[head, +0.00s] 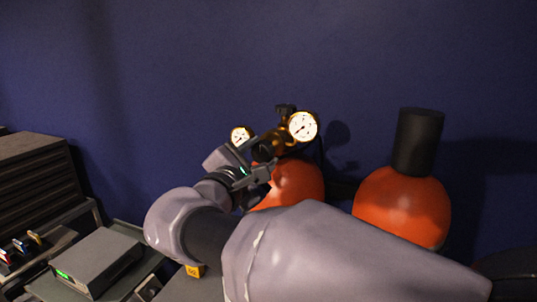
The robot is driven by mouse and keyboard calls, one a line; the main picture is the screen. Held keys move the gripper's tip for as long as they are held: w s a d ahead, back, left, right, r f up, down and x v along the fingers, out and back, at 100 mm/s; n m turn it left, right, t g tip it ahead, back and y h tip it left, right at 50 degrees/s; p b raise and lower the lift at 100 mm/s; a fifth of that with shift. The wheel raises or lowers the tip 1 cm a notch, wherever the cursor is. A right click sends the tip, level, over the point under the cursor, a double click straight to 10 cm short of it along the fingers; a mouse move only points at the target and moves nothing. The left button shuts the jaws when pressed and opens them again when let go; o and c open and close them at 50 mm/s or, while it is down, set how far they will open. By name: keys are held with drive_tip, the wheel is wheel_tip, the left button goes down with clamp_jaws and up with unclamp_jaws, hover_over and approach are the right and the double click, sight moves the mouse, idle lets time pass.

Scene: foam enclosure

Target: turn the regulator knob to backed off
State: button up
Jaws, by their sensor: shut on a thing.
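The brass regulator (283,140) sits on top of an orange cylinder (299,179). It carries a large white-faced gauge (302,127) at right and a smaller gauge (240,137) at left. The dark regulator knob (264,152) points toward me at the front of the regulator. My gripper (261,159) is at the knob, and its jaws are shut on it. My own wrist and the jaws cover part of the knob, so its turned position cannot be read.
A second orange cylinder (402,205) with a black cap (418,141) stands to the right. A grey box with a green display (96,263) rests on a shelf at lower left, near a dark drawer cabinet (32,183). A blue wall (150,80) is behind everything.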

drive_tip(key=o, duration=1.4)
drive_tip(key=p+v, duration=0.3)
drive_tip(key=v, duration=1.4)
drive_tip(key=shift+s, duration=0.2)
